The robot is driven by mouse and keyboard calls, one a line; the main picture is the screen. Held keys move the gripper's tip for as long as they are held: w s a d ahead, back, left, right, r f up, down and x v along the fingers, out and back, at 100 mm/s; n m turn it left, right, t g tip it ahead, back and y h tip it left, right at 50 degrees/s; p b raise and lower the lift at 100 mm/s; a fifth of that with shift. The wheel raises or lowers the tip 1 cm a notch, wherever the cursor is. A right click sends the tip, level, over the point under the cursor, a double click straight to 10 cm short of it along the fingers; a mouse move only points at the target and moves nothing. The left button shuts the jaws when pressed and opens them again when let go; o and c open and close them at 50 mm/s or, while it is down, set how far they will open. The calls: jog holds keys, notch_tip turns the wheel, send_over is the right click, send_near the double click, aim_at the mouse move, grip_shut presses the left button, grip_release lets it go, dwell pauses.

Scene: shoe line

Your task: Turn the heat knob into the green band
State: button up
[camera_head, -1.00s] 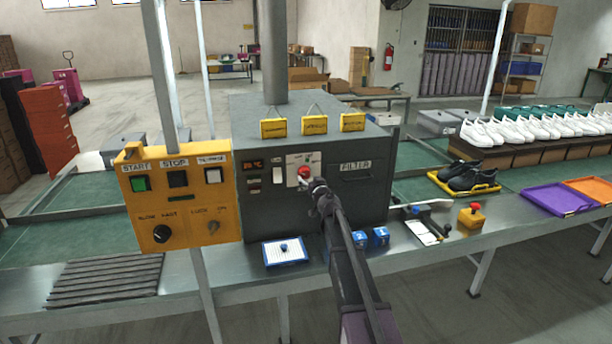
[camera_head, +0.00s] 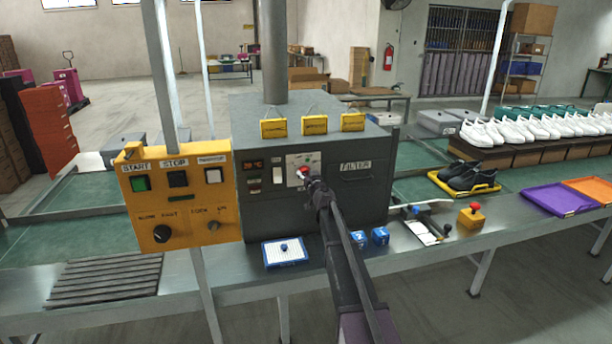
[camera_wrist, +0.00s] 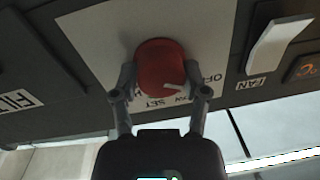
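The red heat knob (camera_wrist: 160,66) sits on a pale plate (camera_wrist: 85,25) on the dark machine front. In the wrist view its white pointer mark faces the lower right, near the printed words SET and OFF. My gripper (camera_wrist: 161,80) has one finger on each side of the knob, and both fingertips appear to bear on it. In the head view the knob (camera_head: 303,172) shows just past my gripper (camera_head: 313,183), which partly covers the plate. I cannot make out the green band; the fingers and knob hide part of the dial.
A white FAN switch (camera_wrist: 278,44) is beside the plate. The yellow control box (camera_head: 190,195) stands left of the dark machine (camera_head: 262,215).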

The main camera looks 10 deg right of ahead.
jog(key=shift+c, duration=1)
jog(key=shift+w+m, duration=0.1)
jog(key=shift+m, duration=0.3)
jog(key=m+b, duration=0.1)
jog(key=m, duration=1)
jog(key=shift+t+h, duration=0.3)
jog(key=shift+t, duration=0.1)
jog(key=m, duration=0.4)
jog(key=shift+w+m, duration=0.1)
jog(key=shift+m, duration=0.2)
